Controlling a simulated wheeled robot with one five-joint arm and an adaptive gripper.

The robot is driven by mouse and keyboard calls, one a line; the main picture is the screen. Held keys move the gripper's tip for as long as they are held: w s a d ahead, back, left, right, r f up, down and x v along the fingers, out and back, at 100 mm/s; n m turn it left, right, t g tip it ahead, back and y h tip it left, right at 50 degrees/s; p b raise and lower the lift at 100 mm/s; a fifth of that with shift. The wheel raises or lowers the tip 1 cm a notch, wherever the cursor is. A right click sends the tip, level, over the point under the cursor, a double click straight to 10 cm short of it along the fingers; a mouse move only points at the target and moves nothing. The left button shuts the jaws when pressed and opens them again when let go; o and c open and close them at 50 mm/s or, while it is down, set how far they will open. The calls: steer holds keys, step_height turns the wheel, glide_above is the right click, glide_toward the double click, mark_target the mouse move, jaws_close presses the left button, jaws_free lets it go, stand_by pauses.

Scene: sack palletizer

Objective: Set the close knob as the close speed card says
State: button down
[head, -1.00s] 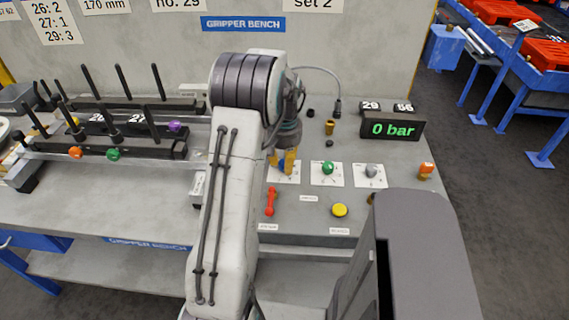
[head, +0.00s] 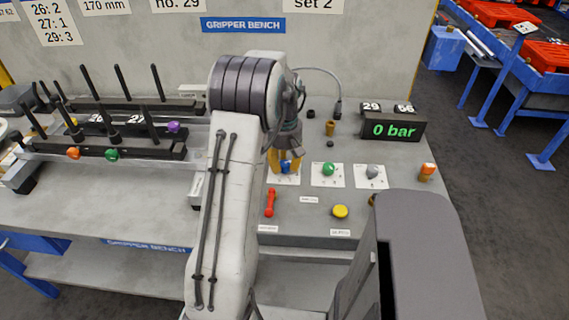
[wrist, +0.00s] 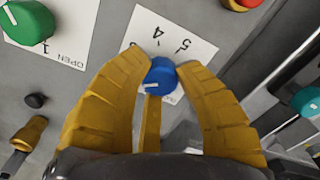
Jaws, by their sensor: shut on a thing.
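The blue knob (head: 286,167) stands on a white dial card at the left of the knob row. In the wrist view the blue knob (wrist: 160,76) sits between the two yellow fingertips of my gripper (wrist: 162,70), shut on it from both sides. The gripper (head: 285,162) points down at the panel in the head view. Another card (head: 178,4) reads no. 29.
A green knob (head: 328,169) and a grey knob (head: 372,171) are to the right. A red lever (head: 269,202) and yellow button (head: 340,211) are in front. A display (head: 393,128) reads 0 bar. A rack with black rods (head: 110,145) stands left.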

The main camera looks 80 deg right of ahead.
mark_target(285, 163)
steer(key=shift+a+f+n, duration=0.15)
steer(key=shift+f+n, duration=0.05)
steer(key=shift+n, duration=0.5)
steer(key=c, duration=0.9)
jaws_free()
steer(key=shift+r, duration=0.1)
steer(key=shift+o, duration=0.2)
steer(key=shift+r, duration=0.1)
step_height(285, 163, up, 12)
stand_by(0.4)
